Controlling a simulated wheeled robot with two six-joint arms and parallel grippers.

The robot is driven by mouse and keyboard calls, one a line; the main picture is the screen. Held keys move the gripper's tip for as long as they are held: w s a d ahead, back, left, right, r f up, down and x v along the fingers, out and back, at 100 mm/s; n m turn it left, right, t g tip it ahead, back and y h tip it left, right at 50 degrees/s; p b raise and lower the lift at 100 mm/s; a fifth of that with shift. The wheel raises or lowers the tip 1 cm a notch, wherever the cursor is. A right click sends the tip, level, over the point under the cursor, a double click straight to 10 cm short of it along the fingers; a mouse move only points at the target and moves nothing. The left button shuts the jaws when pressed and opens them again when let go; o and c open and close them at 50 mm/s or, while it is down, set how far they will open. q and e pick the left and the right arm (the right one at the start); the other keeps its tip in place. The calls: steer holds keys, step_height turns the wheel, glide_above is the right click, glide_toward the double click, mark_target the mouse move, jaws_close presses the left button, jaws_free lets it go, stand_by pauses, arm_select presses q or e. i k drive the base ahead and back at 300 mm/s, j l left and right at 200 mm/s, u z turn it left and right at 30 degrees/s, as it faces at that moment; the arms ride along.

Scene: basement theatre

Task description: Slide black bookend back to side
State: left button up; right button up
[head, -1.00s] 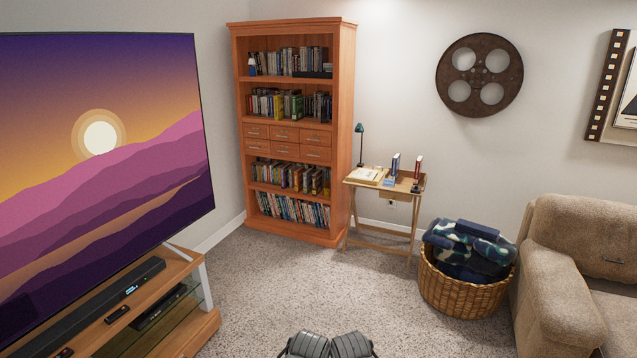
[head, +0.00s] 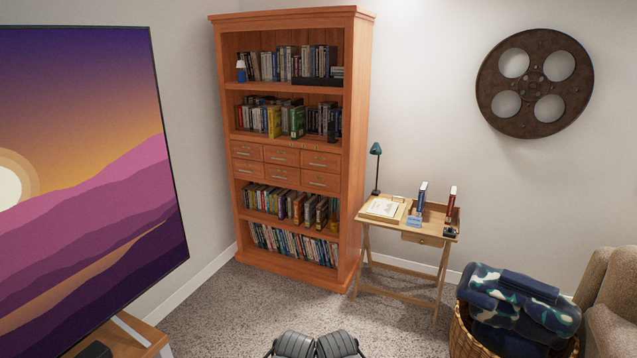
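I cannot pick out the black bookend for certain. On the small wooden desk (head: 372,213) a blue book (head: 421,196) and a red book (head: 451,203) stand upright with a gap between them. A small dark object (head: 451,231) lies at the desk's front right corner, too small to identify. The tall wooden bookcase (head: 366,120) holds rows of books, and a low black box-like thing (head: 317,81) sits on its top shelf. Only grey rounded parts of my own arms show at the bottom edge; neither gripper is in view.
A green lamp (head: 376,160) stands on the desk near an open book or papers (head: 383,208). A wicker basket (head: 462,335) of blankets and a tan sofa (head: 612,320) are at right. A large television (head: 90,180) fills the left. Carpet (head: 390,325) before the desk is clear.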

mark_target(332, 139)
steer(key=i, duration=2)
steer(key=i+z, duration=0.25)
steer(key=i, duration=0.25)
steer(key=i+j+z, duration=0.25)
steer(key=i, duration=0.2)
steer(key=i+j+z, duration=0.25)
steer(key=i, duration=0.25)
